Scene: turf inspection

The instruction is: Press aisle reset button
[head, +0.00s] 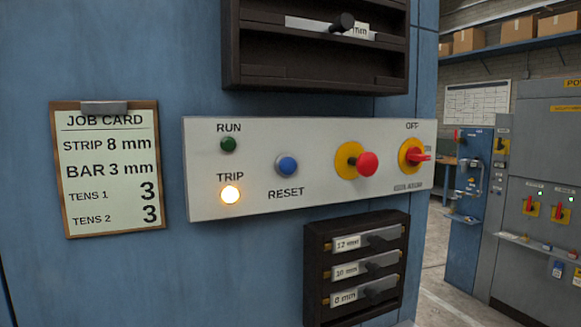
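In the head view, a blue round button (287,166) labelled RESET sits in the middle of a pale control panel (320,192) on a blue cabinet face. To its left, a dark green RUN lamp (228,145) looks unlit. The TRIP lamp (230,195) below it glows warm yellow-white. Right of the reset button are a red mushroom button (366,165) on a yellow round plate and a red rotary switch (416,156) on yellow, marked OFF above. Neither gripper is in view, and nothing covers the reset button.
A job card clipboard (110,168) hangs left of the panel. A dark rack (318,78) with a black handle juts out above. A smaller rack (317,285) with labelled bars is below. At right are grey cabinets (545,130), a shelf with boxes (518,28) and open floor.

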